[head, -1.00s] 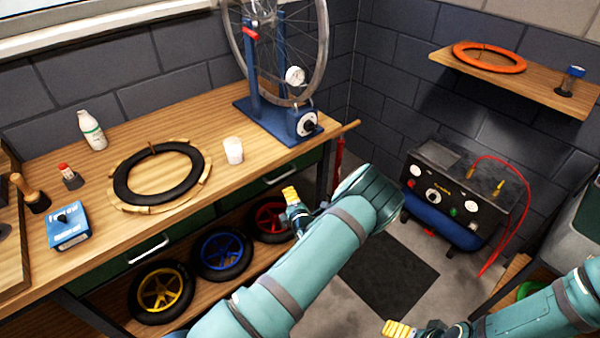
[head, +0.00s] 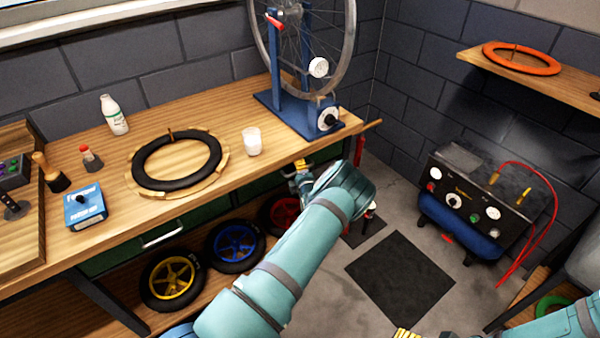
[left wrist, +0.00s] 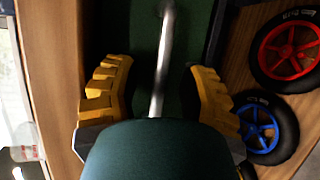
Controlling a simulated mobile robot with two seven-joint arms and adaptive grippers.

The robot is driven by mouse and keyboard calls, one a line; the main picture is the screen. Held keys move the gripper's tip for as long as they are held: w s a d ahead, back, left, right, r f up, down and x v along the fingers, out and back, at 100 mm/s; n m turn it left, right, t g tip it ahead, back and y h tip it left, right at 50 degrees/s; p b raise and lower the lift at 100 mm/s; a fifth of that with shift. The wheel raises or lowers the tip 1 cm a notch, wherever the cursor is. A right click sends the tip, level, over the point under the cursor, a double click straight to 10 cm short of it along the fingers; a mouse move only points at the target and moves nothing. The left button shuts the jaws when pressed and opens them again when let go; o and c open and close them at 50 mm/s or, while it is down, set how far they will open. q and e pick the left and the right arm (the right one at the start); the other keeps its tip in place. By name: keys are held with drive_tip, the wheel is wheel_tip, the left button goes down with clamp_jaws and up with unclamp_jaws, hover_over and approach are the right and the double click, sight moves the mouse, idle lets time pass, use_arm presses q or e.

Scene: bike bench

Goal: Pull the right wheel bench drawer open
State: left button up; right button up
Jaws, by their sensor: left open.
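The right drawer (left wrist: 190,50) has a dark green front under the bench top. In the left wrist view its pale bar handle (left wrist: 163,60) runs between the two yellow fingers of my left gripper (left wrist: 158,82). The fingers are apart, with a gap on each side of the bar. In the head view my left gripper (head: 301,168) is at the bench's front edge, and my arm hides much of this drawer. The drawer looks shut. My right gripper (head: 406,334) shows only as yellow fingertips at the bottom edge.
The left drawer has its own handle (head: 163,235). Yellow (head: 171,278), blue (head: 234,246) and red (head: 281,214) wheels sit on the shelf below. A white cup (head: 252,141) and a tyre (head: 177,160) stand on the bench top (head: 225,120). The floor at right has a dark mat (head: 400,278).

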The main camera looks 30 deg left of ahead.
use_arm(q)
drive_tip(key=shift+w+a, duration=0.1)
clamp_jaws()
drive_tip(key=s+d+p, duration=0.2)
drive_tip(key=s+d, duration=0.3)
drive_tip(key=d, duration=0.7)
drive_tip(key=s+d+p, duration=0.2)
drive_tip(key=s+d, duration=0.3)
drive_tip(key=d, duration=0.8)
drive_tip(key=shift+s+d, duration=0.2)
